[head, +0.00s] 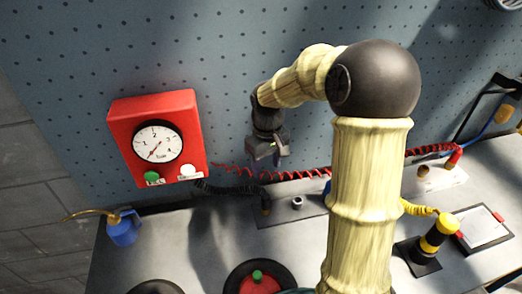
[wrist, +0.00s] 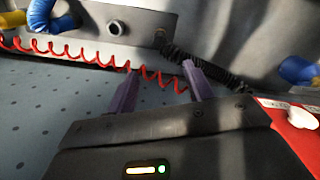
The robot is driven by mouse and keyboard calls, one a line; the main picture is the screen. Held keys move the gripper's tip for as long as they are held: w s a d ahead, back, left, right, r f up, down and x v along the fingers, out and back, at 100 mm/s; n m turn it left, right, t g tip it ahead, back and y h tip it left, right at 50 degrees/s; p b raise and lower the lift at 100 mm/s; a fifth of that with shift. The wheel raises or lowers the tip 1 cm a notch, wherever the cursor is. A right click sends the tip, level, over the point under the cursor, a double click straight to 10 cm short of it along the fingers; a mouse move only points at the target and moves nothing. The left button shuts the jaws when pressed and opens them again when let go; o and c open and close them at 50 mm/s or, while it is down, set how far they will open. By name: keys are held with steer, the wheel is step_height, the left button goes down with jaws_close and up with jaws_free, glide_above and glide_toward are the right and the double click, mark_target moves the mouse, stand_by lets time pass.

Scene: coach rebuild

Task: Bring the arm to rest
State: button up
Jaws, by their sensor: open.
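My gripper (head: 280,158) hangs at the end of my bent arm, in front of the blue pegboard and above the grey bench in the head view. In the wrist view my gripper (wrist: 160,85) shows two purple fingers standing apart with nothing between them. A coiled red hose (wrist: 75,52) runs behind the fingertips in the wrist view. Whether the hose touches them I cannot tell. My upper arm hides part of the bench and pegboard in the head view.
A red gauge box (head: 195,130) with green and white buttons is on the pegboard left of my gripper. A blue oil can (head: 123,231) stands at the bench's left end. A black-and-yellow post (head: 437,235) and a framed white panel (head: 484,228) are at the right.

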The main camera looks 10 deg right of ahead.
steer(key=s+f+m+t, duration=0.2)
steer(key=s+f+m, duration=0.1)
steer(key=s, duration=1.2)
steer(key=shift+m+t, duration=0.3)
steer(key=shift+m, duration=0.5)
steer(key=shift+s, duration=0.1)
